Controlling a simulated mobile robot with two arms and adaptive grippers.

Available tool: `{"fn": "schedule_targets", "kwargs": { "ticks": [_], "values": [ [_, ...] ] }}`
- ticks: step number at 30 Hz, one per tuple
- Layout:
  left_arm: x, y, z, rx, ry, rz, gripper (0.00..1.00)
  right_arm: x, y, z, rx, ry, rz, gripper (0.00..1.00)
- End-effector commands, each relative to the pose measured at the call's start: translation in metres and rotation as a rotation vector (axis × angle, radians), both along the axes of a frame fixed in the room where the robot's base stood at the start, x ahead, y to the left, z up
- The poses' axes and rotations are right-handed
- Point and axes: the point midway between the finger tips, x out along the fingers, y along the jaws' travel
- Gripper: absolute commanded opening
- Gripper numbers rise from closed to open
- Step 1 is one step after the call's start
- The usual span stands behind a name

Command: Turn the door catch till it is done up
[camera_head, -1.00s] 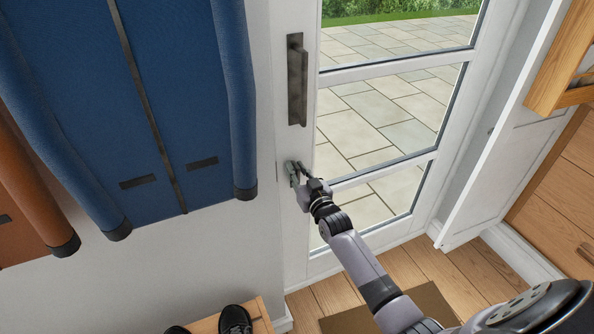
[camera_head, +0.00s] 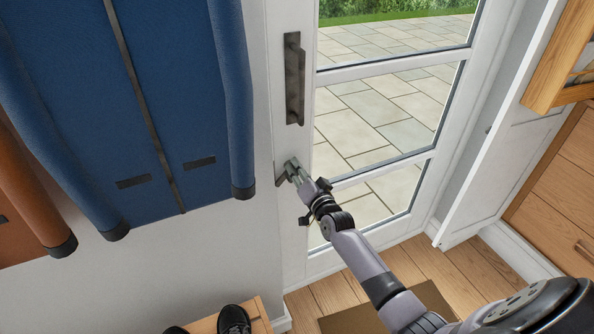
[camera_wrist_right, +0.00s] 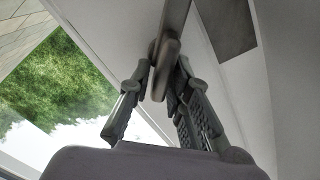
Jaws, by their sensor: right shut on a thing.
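The door catch (camera_head: 281,181) is a small grey metal piece on the white door's left stile, below the long dark pull handle (camera_head: 294,80). My right gripper (camera_head: 297,171) is at the catch, its fingers reaching it from the lower right. In the right wrist view, the catch's grey lever (camera_wrist_right: 170,45) comes down between the two fingers (camera_wrist_right: 163,85), which are shut on it. The fingers and wrist partly hide the catch in the head view, so its exact angle is hard to tell. My left gripper is not in view.
The glazed white door (camera_head: 297,230) shows paving outside. Black shoes (camera_head: 234,320) rest on a wooden bench (camera_head: 262,318) below. A wooden rack (camera_head: 560,60) stands at the right.

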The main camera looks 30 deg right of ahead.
Motion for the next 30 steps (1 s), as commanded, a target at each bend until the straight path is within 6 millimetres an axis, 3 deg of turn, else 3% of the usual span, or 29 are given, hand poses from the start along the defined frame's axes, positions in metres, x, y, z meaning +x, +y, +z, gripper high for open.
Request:
{"fn": "schedule_targets", "kwargs": {
  "ticks": [18,30],
  "values": [
    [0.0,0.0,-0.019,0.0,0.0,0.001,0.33,-0.001,-0.004,-0.01,0.565,-0.031,0.0,0.0],
    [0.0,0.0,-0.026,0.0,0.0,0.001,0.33,-0.001,-0.004,-0.012,0.78,-0.043,0.0,0.0]
  ]
}}
